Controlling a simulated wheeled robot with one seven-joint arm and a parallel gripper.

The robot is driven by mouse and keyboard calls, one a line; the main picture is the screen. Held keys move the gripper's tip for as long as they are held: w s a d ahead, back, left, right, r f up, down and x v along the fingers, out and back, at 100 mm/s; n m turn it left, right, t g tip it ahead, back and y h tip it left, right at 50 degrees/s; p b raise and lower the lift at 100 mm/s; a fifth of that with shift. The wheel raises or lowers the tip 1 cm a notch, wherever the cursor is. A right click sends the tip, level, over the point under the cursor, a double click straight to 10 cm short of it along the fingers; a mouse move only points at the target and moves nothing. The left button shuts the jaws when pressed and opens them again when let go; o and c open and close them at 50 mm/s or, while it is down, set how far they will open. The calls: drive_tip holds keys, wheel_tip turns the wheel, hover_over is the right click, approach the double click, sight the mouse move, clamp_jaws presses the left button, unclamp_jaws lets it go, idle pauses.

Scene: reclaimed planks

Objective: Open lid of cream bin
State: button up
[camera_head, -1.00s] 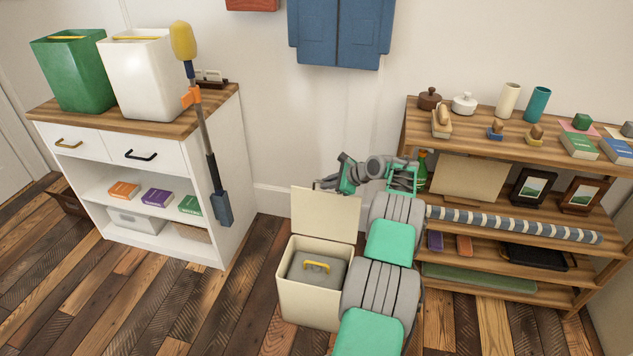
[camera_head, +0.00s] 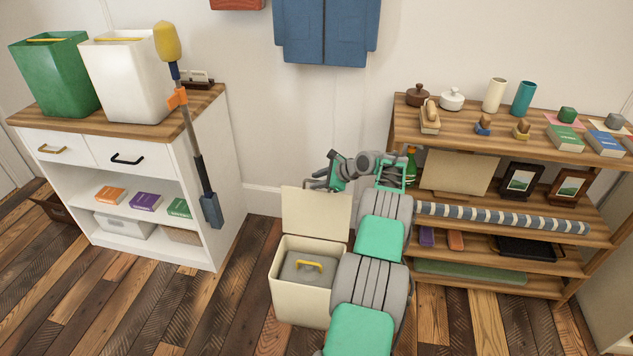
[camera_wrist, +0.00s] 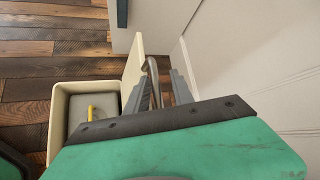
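The cream bin (camera_head: 297,309) stands on the floor with its lid (camera_head: 315,213) swung up, roughly upright at its back edge. Inside is a grey box-like item (camera_head: 302,269) with a yellow handle. My gripper (camera_head: 318,184) is at the lid's top edge, on the wall side. In the wrist view, my gripper (camera_wrist: 160,88) has its two fingers apart, with a grey bar-like handle (camera_wrist: 153,75) showing between them. The lid (camera_wrist: 133,72) stands just left of the fingers there, and the bin's rim (camera_wrist: 57,118) shows. Finger contact with the handle is unclear.
A white cabinet (camera_head: 208,142) with a green bin (camera_head: 55,78) and a white bin (camera_head: 127,84) on top stands left. A long-handled tool (camera_head: 193,135) leans on it. A plank shelf (camera_head: 465,129) with many small items stands right. Floor between cabinet and bin is clear.

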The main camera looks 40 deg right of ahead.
drive_tip(key=shift+s+f, duration=0.15)
drive_tip(key=shift+f, duration=0.05)
drive_tip(key=p+v, duration=0.1)
drive_tip(key=v, duration=0.6)
drive_tip(key=shift+r+p, duration=0.4)
drive_tip(key=shift+s, duration=0.15)
drive_tip(key=w+a+r+n+g+p, duration=0.2)
drive_tip(key=w+a+r+n+p, duration=0.3)
drive_tip(key=a+r, duration=0.65)
drive_tip(key=s+a+r+n+g+p, duration=0.2)
drive_tip(key=a+r+n+p, duration=0.5)
drive_tip(key=a+r, duration=0.85)
drive_tip(key=s+a+r+n+g+h+p, duration=0.15)
drive_tip(key=s+a+r+n, duration=0.25)
drive_tip(key=s+a+n, duration=0.55)
drive_tip(key=s+a+n+p, duration=0.2)
drive_tip(key=s+a, duration=0.3)
drive_tip(key=s, duration=0.3)
drive_tip(key=s+a+r+n+g+p, duration=0.1)
drive_tip(key=s+a+n+p, duration=0.2)
drive_tip(key=s+a, duration=0.2)
drive_tip(key=s+h, duration=0.1)
drive_tip(key=s, duration=0.2)
drive_tip(key=shift+a+p, duration=0.25)
drive_tip(key=shift+p, duration=0.05)
